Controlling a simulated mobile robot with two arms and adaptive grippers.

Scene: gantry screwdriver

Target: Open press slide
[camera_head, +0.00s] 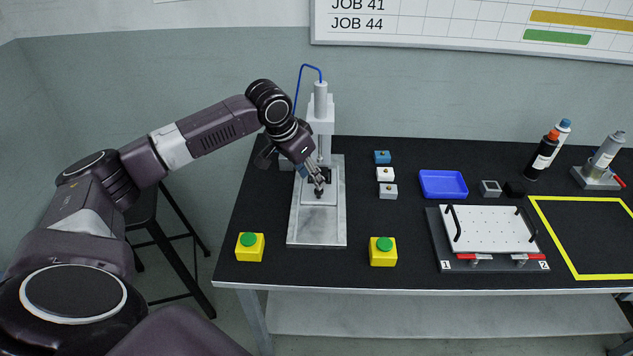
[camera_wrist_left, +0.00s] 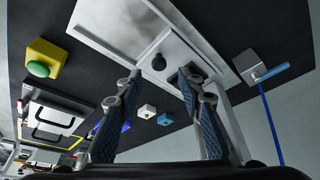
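The press (camera_head: 320,115) stands on the table, with a grey column, a blue hose and a pale base plate (camera_head: 316,230) reaching to the front. A slide plate (camera_head: 318,199) lies on the base under the column. In the left wrist view the slide (camera_wrist_left: 178,52) carries a dark round knob (camera_wrist_left: 158,62). My left gripper (camera_head: 318,186) is low over the slide, fingers pointing down. In the wrist view the left gripper (camera_wrist_left: 158,80) is open, its fingertips on either side of the knob with gaps showing. Contact with the knob is not visible. My right gripper is not in view.
Two yellow boxes with green buttons (camera_head: 249,247) (camera_head: 383,251) stand in front of the press on either side. Small blocks (camera_head: 386,174), a blue tray (camera_head: 443,184) and a white perforated plate fixture (camera_head: 488,230) are to the right. Bottles (camera_head: 541,155) stand farther right.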

